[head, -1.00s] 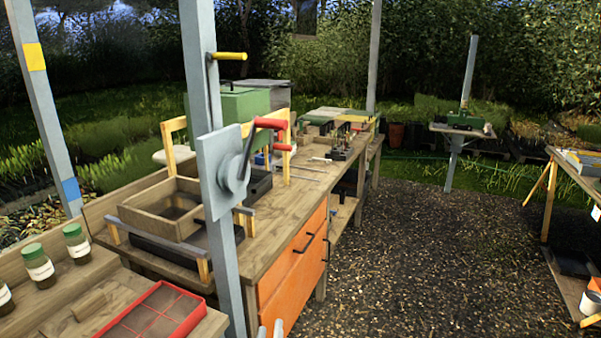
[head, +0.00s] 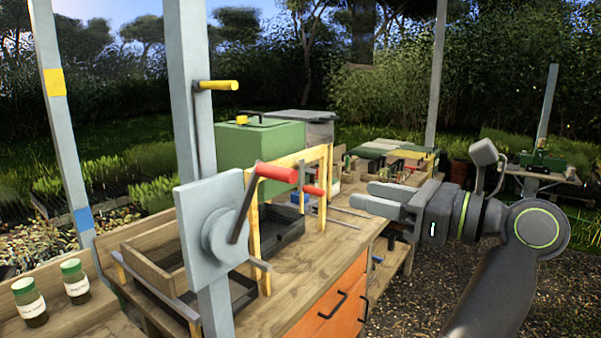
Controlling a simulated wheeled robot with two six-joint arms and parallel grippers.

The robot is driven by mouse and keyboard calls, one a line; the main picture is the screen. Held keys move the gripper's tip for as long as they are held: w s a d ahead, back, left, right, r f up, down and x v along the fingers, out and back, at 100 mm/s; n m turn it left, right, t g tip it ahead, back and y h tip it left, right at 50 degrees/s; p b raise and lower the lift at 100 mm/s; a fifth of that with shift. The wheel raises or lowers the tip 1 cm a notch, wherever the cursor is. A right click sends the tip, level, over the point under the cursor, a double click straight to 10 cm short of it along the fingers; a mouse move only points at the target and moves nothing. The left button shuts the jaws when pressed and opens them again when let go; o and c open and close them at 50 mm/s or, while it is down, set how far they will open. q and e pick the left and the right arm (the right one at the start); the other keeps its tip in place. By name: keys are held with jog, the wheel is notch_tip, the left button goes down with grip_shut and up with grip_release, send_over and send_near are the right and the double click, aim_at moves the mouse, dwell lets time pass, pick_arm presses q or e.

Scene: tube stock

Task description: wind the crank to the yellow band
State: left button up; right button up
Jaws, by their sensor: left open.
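The crank is on a grey square plate (head: 205,240) fixed to a grey post. Its dark arm (head: 243,215) rises from a round hub (head: 226,235), tilted up to the right, to a red grip (head: 277,172). A second, smaller red piece (head: 313,190) shows just right of it. The yellow band (head: 55,82) is high on another grey post at the far left, with a blue band (head: 83,218) lower down. My left gripper (head: 362,197) is open and empty, its fingers pointing left, apart from the red pieces and to their right. My right gripper is out of view.
A yellow handle (head: 218,85) sticks out from the crank's post, above the plate. A wooden frame (head: 253,230) and a dark tray stand on the workbench (head: 310,255) behind the crank. Green-lidded jars (head: 74,280) stand at lower left. Gravel lies right of the bench.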

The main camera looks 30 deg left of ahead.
aim_at(282, 175)
pick_arm(q)
jog(key=a+p, duration=0.3)
jog(key=a, duration=0.2)
jog(key=a+p, duration=0.3)
jog(key=a, duration=0.2)
jog(key=a+p, duration=0.3)
jog(key=a, duration=0.3)
jog(key=shift+w+a+r, duration=0.1)
jog(key=shift+w+r, duration=0.1)
jog(key=shift+w, duration=0.2)
jog(key=shift+w+a+f+p, duration=0.15)
jog(key=shift+a+p, duration=0.2)
jog(key=shift+a, duration=0.3)
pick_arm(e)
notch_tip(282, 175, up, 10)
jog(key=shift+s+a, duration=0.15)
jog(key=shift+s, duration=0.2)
pick_arm(q)
jog(key=shift+c, duration=0.4)
grip_shut()
